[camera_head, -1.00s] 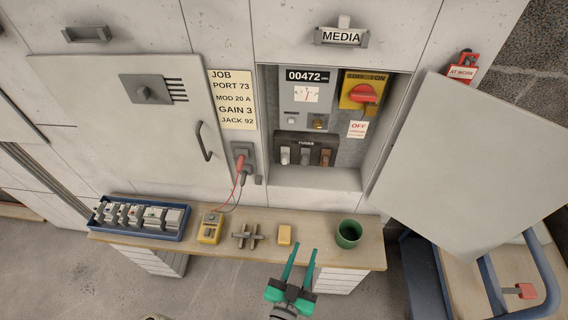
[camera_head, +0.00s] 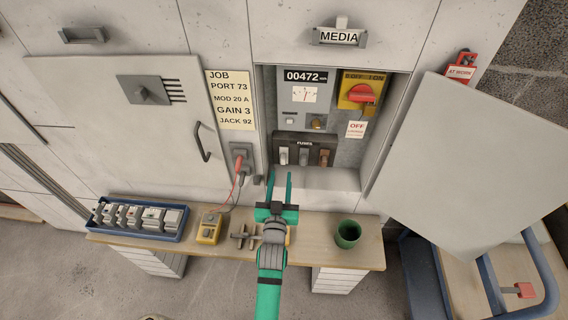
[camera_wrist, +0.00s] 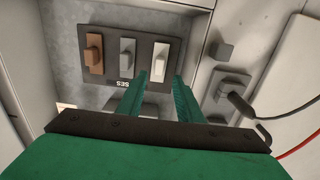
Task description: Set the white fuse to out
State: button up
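The white fuse (camera_head: 284,156) is the leftmost of three on the black fuse panel (camera_head: 304,140) in the open cabinet. A grey fuse (camera_head: 304,155) is in the middle and a brown fuse (camera_head: 324,157) at the right. In the wrist view, which is turned over, the white fuse (camera_wrist: 161,54) is at the right of the grey fuse (camera_wrist: 127,57) and brown fuse (camera_wrist: 95,54). My gripper (camera_head: 279,176) is open and empty, below the white fuse and apart from it. Its fingers (camera_wrist: 161,82) point toward the panel in the wrist view.
A red rotary switch (camera_head: 362,93) on a yellow plate sits above the fuses, with an OFF tag (camera_head: 356,129). A green cup (camera_head: 347,234) and blue tray (camera_head: 139,232) stand on the bench.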

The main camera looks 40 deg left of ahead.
aim_at(283, 161)
jog(key=shift+x, duration=3.55)
jog(key=shift+d, duration=0.1)
jog(key=shift+w, duration=0.1)
jog(key=shift+c, duration=0.4)
